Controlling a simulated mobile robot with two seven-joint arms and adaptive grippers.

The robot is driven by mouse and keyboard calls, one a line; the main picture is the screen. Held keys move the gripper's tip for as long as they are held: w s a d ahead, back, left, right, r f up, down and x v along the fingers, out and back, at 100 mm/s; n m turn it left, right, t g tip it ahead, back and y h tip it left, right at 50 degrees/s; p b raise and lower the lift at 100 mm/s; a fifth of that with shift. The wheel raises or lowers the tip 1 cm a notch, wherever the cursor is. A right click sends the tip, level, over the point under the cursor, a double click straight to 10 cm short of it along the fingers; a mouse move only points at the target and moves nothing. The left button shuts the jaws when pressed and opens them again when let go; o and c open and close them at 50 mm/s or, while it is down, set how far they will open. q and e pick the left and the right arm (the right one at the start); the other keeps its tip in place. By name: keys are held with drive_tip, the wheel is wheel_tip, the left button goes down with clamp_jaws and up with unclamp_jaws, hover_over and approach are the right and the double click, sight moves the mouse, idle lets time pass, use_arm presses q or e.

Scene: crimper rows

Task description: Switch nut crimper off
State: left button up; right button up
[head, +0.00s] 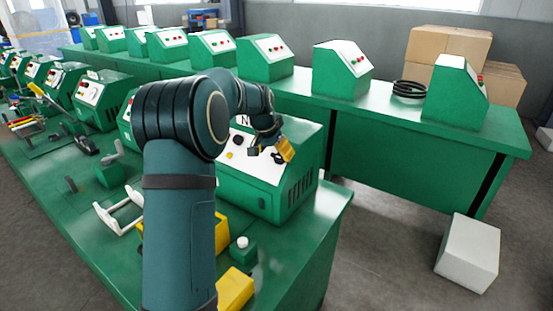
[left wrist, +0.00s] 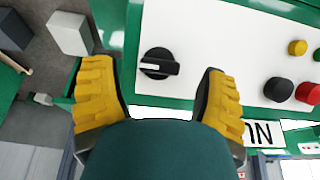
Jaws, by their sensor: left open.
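The nut crimper is the green machine (head: 258,198) with a white sloped panel at the near end of the front bench. In the left wrist view its panel (left wrist: 215,40) carries a black rotary switch (left wrist: 158,63) with a white pointer bar lying roughly horizontal in the picture. A partly covered label (left wrist: 258,132) shows the letters "NU". My left gripper (head: 285,150) is at the right part of the panel. Its yellow fingers are open, on either side of the switch in the left wrist view; contact cannot be told. My right gripper is not in view.
Black (left wrist: 278,90), red (left wrist: 308,92) and yellow (left wrist: 297,47) buttons sit beside the switch. Similar machines stand along both benches. A yellow bin (head: 235,289) and a white-capped green box (head: 241,252) are on the near bench. A white box (head: 468,252) lies on the floor.

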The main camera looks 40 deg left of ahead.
use_arm(q)
drive_tip(key=shift+x, duration=1.1)
drive_tip(key=c, duration=1.2)
